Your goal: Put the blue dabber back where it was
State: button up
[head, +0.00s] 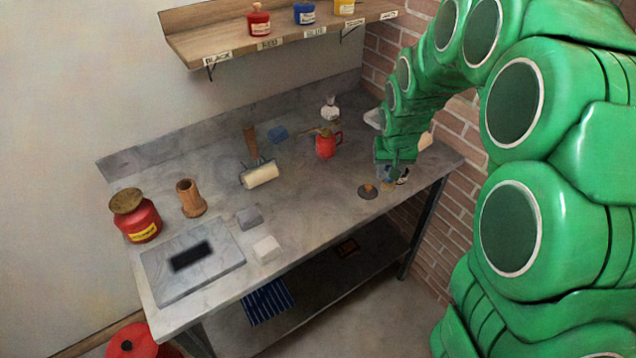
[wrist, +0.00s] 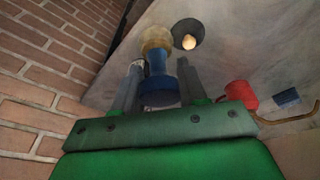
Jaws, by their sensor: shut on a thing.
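The blue dabber (wrist: 158,64) is between the two fingers of my gripper (wrist: 158,84) in the wrist view. It has a blue body, a darker end near my palm and a tan end pointing away. My gripper is shut on it. In the head view my gripper (head: 392,174) points down over the right end of the grey bench (head: 320,205). The dabber (head: 387,183) is small there and partly hidden by the gripper. I cannot tell whether it touches the bench top.
A dark disc with a round knob (head: 368,191) lies just left of my gripper. A small black-and-white thing (head: 403,176) is close on its right. A brick wall (head: 448,150) bounds the right.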

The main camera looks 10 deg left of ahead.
jog(key=s+a+r+n+t+y, duration=0.1)
jog(key=s+a+r, duration=0.3)
jog(key=a, duration=0.2)
jog(key=s+a+r+n+y, duration=0.1)
jog(key=s+a+r+n, duration=0.1)
jog(key=s+a+r, duration=0.3)
jog(key=w+a+f, duration=0.2)
jog(key=w+f, duration=0.1)
jog(key=w, duration=0.1)
jog(key=w+a+f, duration=0.2)
jog(key=w+f, duration=0.2)
jog(key=w, duration=0.1)
jog(key=w+a+f, duration=0.2)
jog(key=w+f, duration=0.2)
jog(key=w, duration=0.1)
jog(key=shift+s+f, duration=0.1)
jog(key=shift+f, duration=1.4)
jog(key=shift+f, duration=0.1)
jog(key=o, duration=1.1)
jog(key=shift+c, duration=0.2)
